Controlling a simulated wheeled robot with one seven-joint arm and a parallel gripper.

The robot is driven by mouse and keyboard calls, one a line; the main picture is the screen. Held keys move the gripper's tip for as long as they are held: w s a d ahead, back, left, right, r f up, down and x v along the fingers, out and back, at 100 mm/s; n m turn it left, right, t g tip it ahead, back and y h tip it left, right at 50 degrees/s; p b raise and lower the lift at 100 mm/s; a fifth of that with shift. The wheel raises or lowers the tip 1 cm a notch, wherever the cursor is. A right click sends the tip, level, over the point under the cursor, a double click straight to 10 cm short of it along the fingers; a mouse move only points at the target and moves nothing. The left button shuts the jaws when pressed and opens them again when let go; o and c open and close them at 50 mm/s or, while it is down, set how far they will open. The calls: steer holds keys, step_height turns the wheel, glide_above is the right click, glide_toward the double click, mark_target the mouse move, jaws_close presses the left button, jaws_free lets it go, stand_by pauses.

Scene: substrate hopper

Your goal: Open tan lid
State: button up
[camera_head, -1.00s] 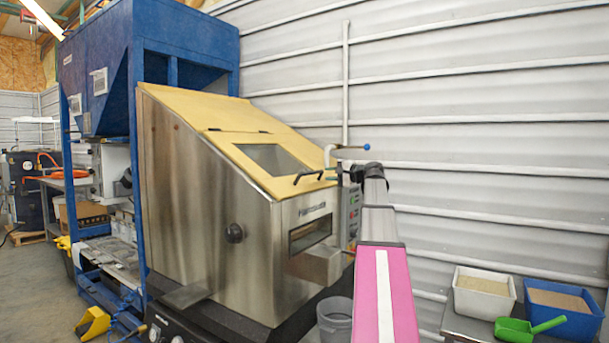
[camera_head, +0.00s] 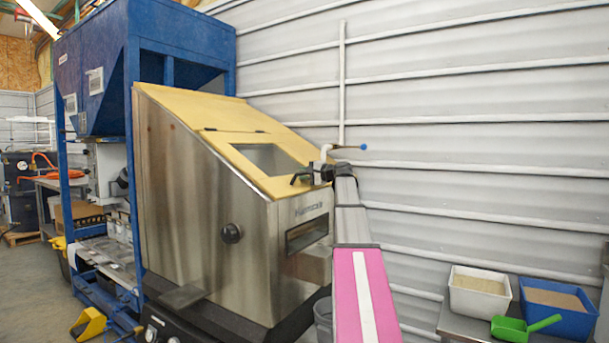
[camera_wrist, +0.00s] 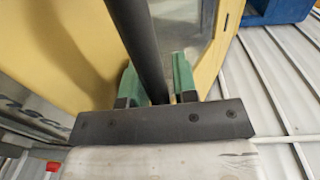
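The tan lid (camera_head: 262,180) is closed on the sloped top of the steel hopper. It has a window and a black bar handle (camera_head: 298,179) near its lower edge. My gripper (camera_head: 314,174) is at the right part of the handle in the head view, where the fingers are too small to make out. In the wrist view, the green-padded fingers of my gripper (camera_wrist: 157,82) stand on either side of the black handle (camera_wrist: 146,45). They are apart, with a gap showing on the right side of the bar. The tan lid surface (camera_wrist: 70,55) lies beyond.
The steel hopper (camera_head: 190,195) stands beside a blue frame (camera_head: 130,110). A white pipe with a blue-tipped lever (camera_head: 363,147) is close behind my gripper. A white bin (camera_head: 480,297), a blue bin (camera_head: 560,318) and a green scoop (camera_head: 512,329) are at lower right.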

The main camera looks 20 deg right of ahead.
jaws_close()
steer(key=shift+r, duration=0.1)
